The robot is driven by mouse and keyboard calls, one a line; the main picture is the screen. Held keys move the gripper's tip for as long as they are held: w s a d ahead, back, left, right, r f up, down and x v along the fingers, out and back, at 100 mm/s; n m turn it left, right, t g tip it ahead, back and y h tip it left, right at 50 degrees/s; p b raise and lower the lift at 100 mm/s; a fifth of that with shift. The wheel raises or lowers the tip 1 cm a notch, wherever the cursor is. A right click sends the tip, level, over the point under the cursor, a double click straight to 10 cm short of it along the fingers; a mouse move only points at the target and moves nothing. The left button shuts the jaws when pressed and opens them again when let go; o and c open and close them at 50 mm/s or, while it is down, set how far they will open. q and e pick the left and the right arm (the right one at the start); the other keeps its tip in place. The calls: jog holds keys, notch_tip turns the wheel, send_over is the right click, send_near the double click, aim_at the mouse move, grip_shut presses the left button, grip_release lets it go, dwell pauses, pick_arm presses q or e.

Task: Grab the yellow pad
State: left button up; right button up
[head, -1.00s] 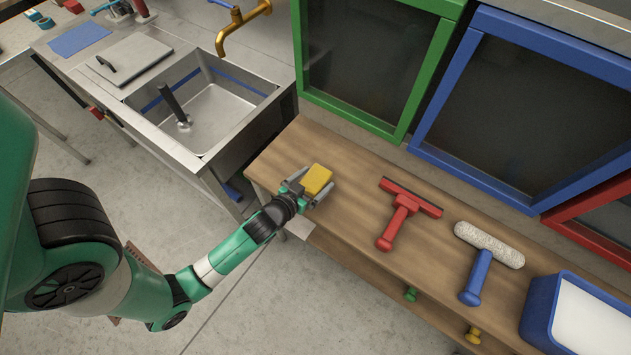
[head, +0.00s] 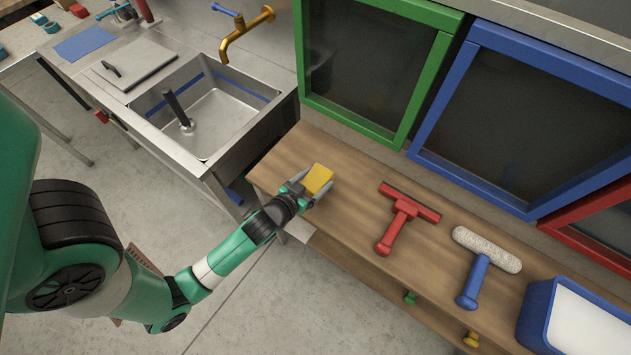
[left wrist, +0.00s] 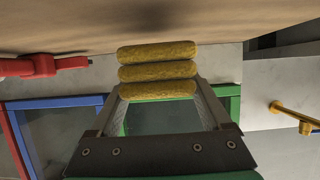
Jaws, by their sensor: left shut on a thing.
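The yellow pad (head: 318,178) is at the left end of the wooden bench, in the middle of the head view. My left gripper (head: 312,186) is shut on it, with one finger on each side. In the left wrist view the pad (left wrist: 157,72) shows as three rounded yellow ridges between the fingertips. A dark shadow lies on the wood close to it; I cannot tell whether the pad touches the bench. My right gripper is in neither view.
On the wooden bench (head: 345,215), a red squeegee (head: 404,212), a blue-handled roller (head: 482,262) and a blue tub (head: 537,310) stand to the right. A steel sink (head: 215,115) with a brass tap (head: 240,35) is left. Framed panels, green (head: 398,75) and blue (head: 440,95), stand behind.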

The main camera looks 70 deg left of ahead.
pick_arm(q)
jog(key=w+d+r+p, duration=0.4)
jog(key=d+r+p, duration=0.6)
jog(key=d, duration=0.3)
jog(key=shift+d+p, duration=0.25)
jog(key=shift+p, duration=0.4)
